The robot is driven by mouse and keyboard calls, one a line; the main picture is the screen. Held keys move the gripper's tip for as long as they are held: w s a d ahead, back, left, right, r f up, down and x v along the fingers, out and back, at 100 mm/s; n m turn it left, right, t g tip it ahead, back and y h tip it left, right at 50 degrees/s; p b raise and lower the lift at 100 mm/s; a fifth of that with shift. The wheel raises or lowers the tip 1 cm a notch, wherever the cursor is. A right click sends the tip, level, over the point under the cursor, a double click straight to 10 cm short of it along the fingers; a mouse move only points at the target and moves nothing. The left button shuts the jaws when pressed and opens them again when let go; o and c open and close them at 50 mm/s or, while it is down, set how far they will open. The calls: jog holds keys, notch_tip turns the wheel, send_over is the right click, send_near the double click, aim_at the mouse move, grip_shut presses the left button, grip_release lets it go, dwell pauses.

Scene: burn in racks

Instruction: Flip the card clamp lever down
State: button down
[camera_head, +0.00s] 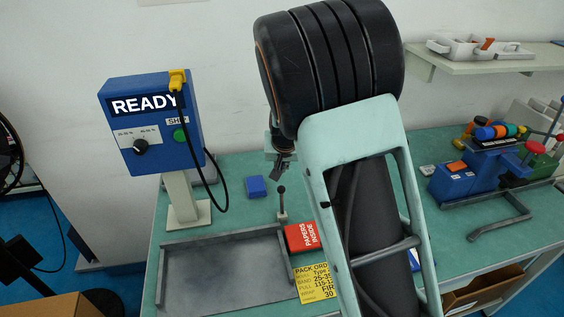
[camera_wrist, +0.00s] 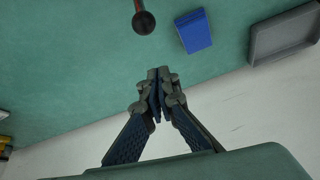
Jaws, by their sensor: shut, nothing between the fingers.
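The card clamp lever (camera_head: 281,200) stands upright on the green bench, a thin stick with a dark ball knob on a small pale base. In the wrist view its dark knob (camera_wrist: 143,22) and part of its reddish-brown stick show at the top edge. My gripper (camera_head: 279,177) hangs just behind and above the lever, apart from it, and holds nothing. In the wrist view my gripper (camera_wrist: 158,73) has its fingertips together, with the knob a short way beyond them. My arm hides part of the bench to the right.
A blue block (camera_head: 256,187) lies left of the lever. A red box (camera_head: 301,237), a yellow card (camera_head: 316,284) and a large grey tray (camera_head: 173,240) are in front. A blue READY box (camera_head: 150,122) with a hanging black cable stands left. Coloured tools and a blue fixture (camera_head: 478,172) are right.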

aim_at(281, 197)
jog(key=shift+s+f, duration=1.2)
jog(key=shift+s, duration=0.3)
jog(key=shift+f+b, duration=0.1)
jog(key=shift+b, duration=0.2)
